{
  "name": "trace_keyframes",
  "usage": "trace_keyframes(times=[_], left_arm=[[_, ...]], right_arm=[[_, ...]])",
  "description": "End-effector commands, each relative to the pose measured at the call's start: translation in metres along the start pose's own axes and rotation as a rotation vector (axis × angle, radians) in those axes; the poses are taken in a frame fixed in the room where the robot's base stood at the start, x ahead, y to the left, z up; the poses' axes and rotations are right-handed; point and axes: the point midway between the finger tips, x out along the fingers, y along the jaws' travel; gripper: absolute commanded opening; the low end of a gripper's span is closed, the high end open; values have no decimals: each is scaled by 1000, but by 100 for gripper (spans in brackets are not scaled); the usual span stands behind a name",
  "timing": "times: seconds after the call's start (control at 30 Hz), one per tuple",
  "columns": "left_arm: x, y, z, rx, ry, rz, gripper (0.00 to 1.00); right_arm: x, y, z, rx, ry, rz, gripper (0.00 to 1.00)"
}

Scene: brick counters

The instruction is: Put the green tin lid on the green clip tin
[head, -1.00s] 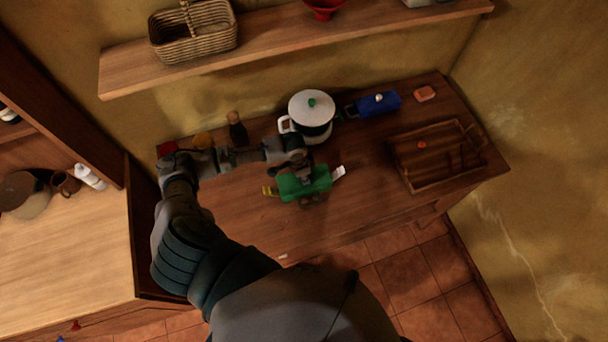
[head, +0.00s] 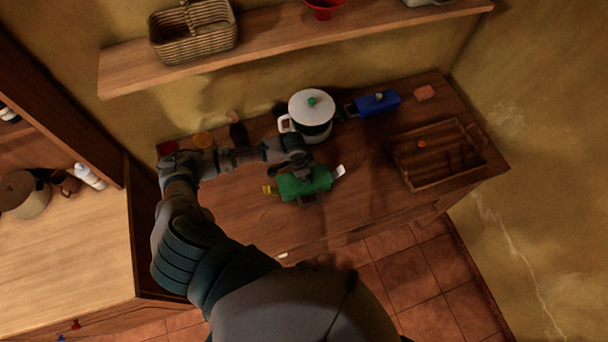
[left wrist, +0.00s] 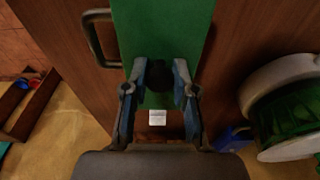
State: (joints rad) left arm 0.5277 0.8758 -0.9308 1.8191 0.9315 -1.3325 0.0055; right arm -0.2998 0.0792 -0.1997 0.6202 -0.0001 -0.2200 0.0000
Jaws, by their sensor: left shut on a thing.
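A green oblong piece (head: 303,184) is at the middle of the dark wooden counter in the head view, with a yellow part at its left end, a white tag at its right and a dark handle at its front. My left gripper (head: 302,173) is over it. In the left wrist view the gripper (left wrist: 159,82) is shut on the dark knob of the green tin lid (left wrist: 165,25), its fingers on both sides. Below the lid the green clip tin is hidden, so I cannot tell whether the lid touches it. My right gripper is out of view.
A white pot (head: 311,116) stands just behind, with a blue box (head: 378,103) and an orange block (head: 425,93) to its right. A wooden tray (head: 402,177) is at the right. The counter's front is mostly clear.

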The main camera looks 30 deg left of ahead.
Motion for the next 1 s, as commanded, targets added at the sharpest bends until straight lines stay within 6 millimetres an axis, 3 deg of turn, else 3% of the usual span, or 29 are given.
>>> trace_keyframes(times=[0.3,0.33,0.43,0.67,0.77,1.0], left_arm=[[2,0,0,0,0,0,0],[2,0,0,0,0,0,29],[2,0,0,0,0,0,54],[2,0,0,0,0,0,56],[2,0,0,0,0,0,81],[2,0,0,0,0,0,81]], right_arm=[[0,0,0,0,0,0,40],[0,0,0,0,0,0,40],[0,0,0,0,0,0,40],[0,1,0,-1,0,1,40],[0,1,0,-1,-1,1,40],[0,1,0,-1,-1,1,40]])
